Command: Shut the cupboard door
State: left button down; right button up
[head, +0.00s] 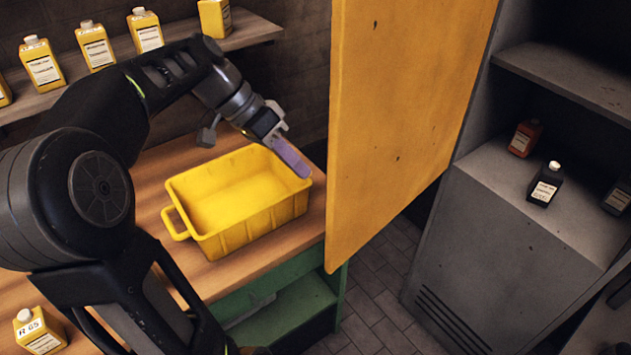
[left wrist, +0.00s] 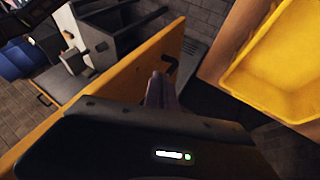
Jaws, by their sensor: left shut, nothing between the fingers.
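The cupboard door (head: 405,110) is a large yellow panel with dark specks. It stands wide open, swung out from the grey cupboard (head: 525,245) on the right. It also shows in the left wrist view (left wrist: 110,103), with a dark handle (left wrist: 171,66) on it. My left gripper (head: 293,160) is shut and empty, to the left of the door and above the far right rim of a yellow bin. In the left wrist view its fingers (left wrist: 158,92) lie across the picture of the door, close to the handle. I cannot tell whether they touch it. My right gripper is not in view.
The yellow bin (head: 250,229) stands on a wooden bench (head: 150,187) left of the door. Yellow bottles (head: 97,47) line a wall shelf, and another (head: 38,333) is on the bench. Small bottles (head: 545,184) stand inside the cupboard. Tiled floor (head: 380,285) shows below the door.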

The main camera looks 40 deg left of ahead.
aim_at(328, 198)
pick_arm(q)
jog(key=b+x, duration=0.2)
jog(key=x, duration=0.7)
jog(key=shift+d+f, duration=0.2)
jog(key=shift+f, duration=0.1)
jog(key=shift+d, duration=0.1)
